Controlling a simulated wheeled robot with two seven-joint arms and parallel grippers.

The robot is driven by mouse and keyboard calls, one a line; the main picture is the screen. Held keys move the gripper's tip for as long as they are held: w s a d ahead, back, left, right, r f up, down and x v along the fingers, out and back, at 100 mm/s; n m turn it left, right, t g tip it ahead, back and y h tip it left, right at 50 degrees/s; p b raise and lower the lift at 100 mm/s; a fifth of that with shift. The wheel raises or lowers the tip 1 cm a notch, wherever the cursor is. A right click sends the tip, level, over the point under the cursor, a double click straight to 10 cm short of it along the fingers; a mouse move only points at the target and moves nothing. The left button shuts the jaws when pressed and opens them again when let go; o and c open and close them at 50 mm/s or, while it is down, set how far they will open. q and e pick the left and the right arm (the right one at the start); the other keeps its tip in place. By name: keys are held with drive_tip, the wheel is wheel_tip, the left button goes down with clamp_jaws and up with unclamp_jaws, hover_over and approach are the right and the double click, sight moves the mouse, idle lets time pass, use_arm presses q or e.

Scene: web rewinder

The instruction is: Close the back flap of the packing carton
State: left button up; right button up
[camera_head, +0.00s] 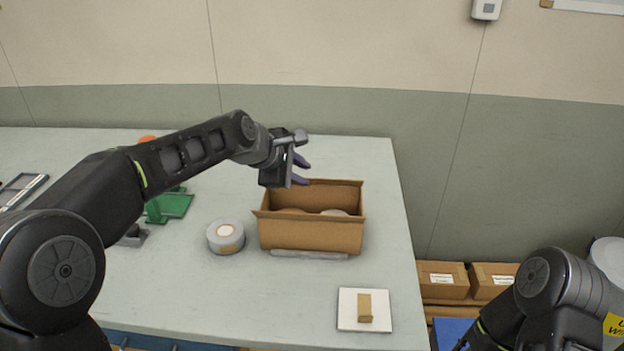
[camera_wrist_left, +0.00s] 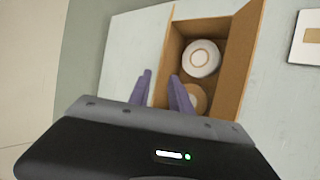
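The packing carton (camera_head: 310,236) is an open brown box on the table, with light round rolls inside. Its tall back panel (camera_head: 338,193) stands roughly upright; I cannot tell where the wall ends and the back flap begins. My left gripper (camera_head: 306,172) is at the carton's back left corner, its two purple fingers apart and nothing seen held. In the left wrist view, the fingers (camera_wrist_left: 162,80) reach toward the back edge of the carton (camera_wrist_left: 237,62), one beyond that edge and one over the opening. Contact is unclear. My right gripper is out of view.
A grey tape roll (camera_head: 226,236) lies left of the carton. A white square plate with a small tan block (camera_head: 365,307) lies at front right. A green fixture (camera_head: 170,206) stands left, partly behind my left arm. Closed boxes (camera_head: 442,279) sit beyond the table's right edge.

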sight(313, 179)
use_arm(q)
drive_tip(key=x, duration=0.6)
drive_tip(key=shift+w+f, duration=0.1)
drive_tip(key=shift+f, duration=0.05)
clamp_jaws()
idle(1.3)
